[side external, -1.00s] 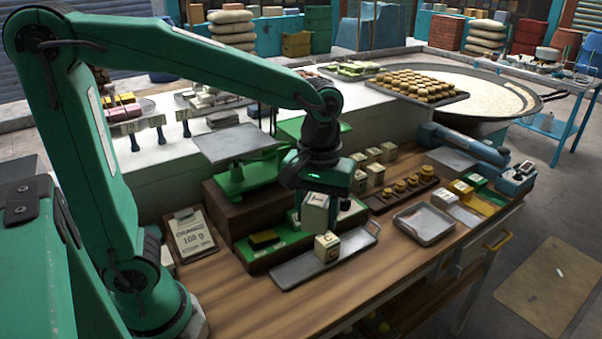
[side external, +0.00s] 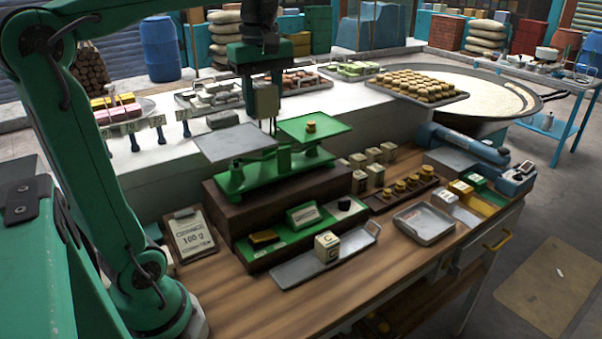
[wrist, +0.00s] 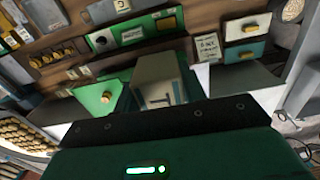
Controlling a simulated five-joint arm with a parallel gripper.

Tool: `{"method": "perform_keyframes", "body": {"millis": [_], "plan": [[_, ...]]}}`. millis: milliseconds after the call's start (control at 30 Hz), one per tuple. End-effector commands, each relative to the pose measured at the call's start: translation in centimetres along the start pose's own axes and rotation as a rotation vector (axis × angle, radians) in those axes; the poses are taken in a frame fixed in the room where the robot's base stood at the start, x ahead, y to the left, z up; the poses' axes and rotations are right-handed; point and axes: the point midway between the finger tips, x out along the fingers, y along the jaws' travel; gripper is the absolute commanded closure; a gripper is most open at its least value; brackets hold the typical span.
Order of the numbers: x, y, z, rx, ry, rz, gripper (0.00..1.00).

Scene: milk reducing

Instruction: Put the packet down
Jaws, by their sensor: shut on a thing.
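In the wrist view the packet (wrist: 160,82) shows a dark letter, perhaps a T, and lies between the two pans. The scale has a grey left pan (side external: 232,146) and a green right pan (side external: 335,126) bearing a small brass weight (side external: 310,127). The packet appears clear of both pans; its exact height is hard to tell. Another cream packet, marked C (side external: 327,246), stands upright on a steel tray (side external: 300,267).
Several cream packets (side external: 375,168) and a rack of brass weights (side external: 408,187) stand to the right. An empty metal tray (side external: 424,222) sits near the front. Bare wood lies along the front edge.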

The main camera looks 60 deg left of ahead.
Motion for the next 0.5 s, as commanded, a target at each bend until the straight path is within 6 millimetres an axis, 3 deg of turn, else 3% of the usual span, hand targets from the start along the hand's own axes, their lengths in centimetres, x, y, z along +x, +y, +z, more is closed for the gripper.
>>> {"method": "perform_keyframes", "body": {"millis": [267,500], "plan": [[-0.5,-0.3,-0.5,-0.027,0.0,-0.001,0.83],[0.4,-0.5,-1.8,-0.029,0.0,-0.001,0.83]]}}
